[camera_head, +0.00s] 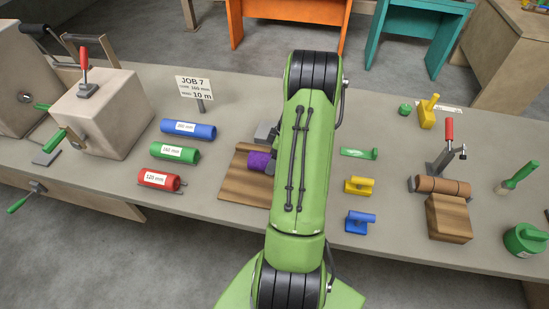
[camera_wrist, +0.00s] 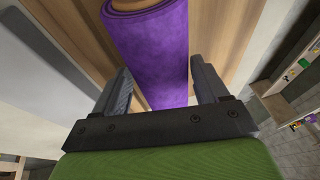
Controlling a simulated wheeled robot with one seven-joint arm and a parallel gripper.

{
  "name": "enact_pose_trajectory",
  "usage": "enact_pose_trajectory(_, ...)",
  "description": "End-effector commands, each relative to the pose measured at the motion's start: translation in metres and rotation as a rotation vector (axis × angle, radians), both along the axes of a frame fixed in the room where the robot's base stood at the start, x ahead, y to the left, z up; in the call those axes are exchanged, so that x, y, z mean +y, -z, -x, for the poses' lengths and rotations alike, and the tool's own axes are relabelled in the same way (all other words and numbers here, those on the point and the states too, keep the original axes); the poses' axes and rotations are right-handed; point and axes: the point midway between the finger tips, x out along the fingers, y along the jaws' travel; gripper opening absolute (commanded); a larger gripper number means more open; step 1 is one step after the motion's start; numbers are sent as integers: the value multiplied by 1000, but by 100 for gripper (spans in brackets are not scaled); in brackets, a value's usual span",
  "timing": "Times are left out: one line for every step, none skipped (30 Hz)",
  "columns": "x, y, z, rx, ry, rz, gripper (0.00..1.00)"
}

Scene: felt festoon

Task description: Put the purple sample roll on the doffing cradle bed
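The purple sample roll (camera_head: 259,161) lies over a wooden board (camera_head: 240,188) near the middle of the bench, partly hidden behind my arm. In the wrist view the purple roll (camera_wrist: 158,50) runs lengthwise between the two fingers of my gripper (camera_wrist: 160,82), its rolled end at the top edge. The fingertips line up with the roll's two sides; I cannot tell whether they press on it. No label marks the doffing cradle bed; a wooden block (camera_head: 448,222) with a brown roller (camera_head: 443,187) stands at right.
Blue (camera_head: 188,130), green (camera_head: 175,153) and red (camera_head: 160,180) labelled rolls lie left of the board. A JOB 7 sign (camera_head: 194,86) stands behind. A yellow block (camera_head: 359,185) and a blue block (camera_head: 359,222) sit right of my arm. A clamp (camera_head: 446,150) rises behind the brown roller.

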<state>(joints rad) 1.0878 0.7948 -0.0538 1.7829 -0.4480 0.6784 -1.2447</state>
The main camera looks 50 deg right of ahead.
Motion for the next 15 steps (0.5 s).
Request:
enact_pose_trajectory(0, 0, 0, 0, 0, 0, 73)
enact_pose_trajectory(0, 0, 0, 0, 0, 0, 73)
enact_pose_trajectory(0, -1, 0, 0, 0, 0, 73)
enact_pose_trajectory(0, -1, 0, 0, 0, 0, 73)
enact_pose_trajectory(0, -1, 0, 0, 0, 0, 73)
enact_pose_trajectory(0, -1, 0, 0, 0, 0, 73)
enact_pose_trajectory(0, -1, 0, 0, 0, 0, 73)
enact_pose_trajectory(0, -1, 0, 0, 0, 0, 73)
enact_pose_trajectory(0, -2, 0, 0, 0, 0, 73)
enact_pose_trajectory(0, -3, 0, 0, 0, 0, 73)
enact_pose_trajectory(0, -6, 0, 0, 0, 0, 73)
enact_pose_trajectory(-3, -11, 1, -2, 1, 3, 73)
enact_pose_trajectory(-4, -16, 2, -2, 1, 3, 73)
enact_pose_trajectory(-7, -23, 3, -3, 2, 6, 73)
enact_pose_trajectory(-10, -33, 6, -3, 2, 6, 73)
